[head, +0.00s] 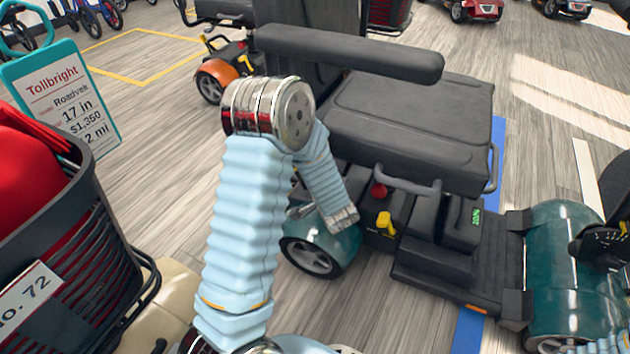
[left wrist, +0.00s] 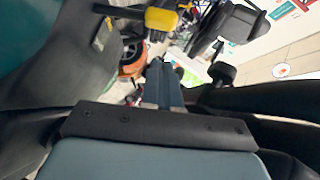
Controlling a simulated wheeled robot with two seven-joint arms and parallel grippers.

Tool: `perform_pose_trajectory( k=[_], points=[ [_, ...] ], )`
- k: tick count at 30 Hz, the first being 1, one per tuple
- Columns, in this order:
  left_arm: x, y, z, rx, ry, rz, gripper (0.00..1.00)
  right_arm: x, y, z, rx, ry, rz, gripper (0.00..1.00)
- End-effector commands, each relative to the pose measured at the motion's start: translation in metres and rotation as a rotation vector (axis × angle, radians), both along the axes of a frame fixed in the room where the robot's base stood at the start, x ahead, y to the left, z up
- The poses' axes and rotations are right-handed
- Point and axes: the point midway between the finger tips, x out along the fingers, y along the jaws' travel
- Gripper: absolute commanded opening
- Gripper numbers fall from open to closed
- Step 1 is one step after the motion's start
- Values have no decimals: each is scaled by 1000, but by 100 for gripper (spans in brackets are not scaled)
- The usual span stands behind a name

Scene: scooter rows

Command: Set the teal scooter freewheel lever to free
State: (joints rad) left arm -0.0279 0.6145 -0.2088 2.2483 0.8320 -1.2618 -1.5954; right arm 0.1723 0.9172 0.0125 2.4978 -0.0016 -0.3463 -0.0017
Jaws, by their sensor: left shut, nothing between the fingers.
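The teal scooter (head: 565,270) stands side-on at the right, with its teal rear cover by the rear wheel and a grey seat above. A yellow lever (head: 385,222) sticks up from its dark rear housing, beside a red knob (head: 379,190). A yellow-headed lever, apparently the same one, shows at the top of the left wrist view (left wrist: 162,18). My left arm reaches down beside the rear wheel, and its fingers are hidden in the head view. In the left wrist view my left gripper (left wrist: 160,68) is shut and empty, apart from the yellow head. My right gripper is not visible.
The seat (head: 410,120) and armrest (head: 345,53) overhang the lever area. A basket (head: 80,235) with a red load and a price sign (head: 62,95) stand at the left. An orange-wheeled scooter (head: 215,80) is behind.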

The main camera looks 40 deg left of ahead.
Motion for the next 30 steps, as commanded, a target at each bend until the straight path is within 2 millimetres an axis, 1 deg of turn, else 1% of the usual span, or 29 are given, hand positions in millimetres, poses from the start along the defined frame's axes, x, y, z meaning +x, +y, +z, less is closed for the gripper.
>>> perform_pose_trajectory(
  k=[1,5,9,12,17,30],
  points=[
    [6,9,-6,1,-1,3,0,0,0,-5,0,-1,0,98],
    [22,29,-14,1,0,2,0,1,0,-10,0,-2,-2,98],
    [19,49,-23,0,2,2,0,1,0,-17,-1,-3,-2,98],
    [18,57,-27,0,0,1,0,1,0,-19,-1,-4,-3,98],
    [17,64,-28,1,0,-1,0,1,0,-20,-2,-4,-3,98],
    [16,65,-27,-9,-1,-2,0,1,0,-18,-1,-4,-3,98]
  ],
)
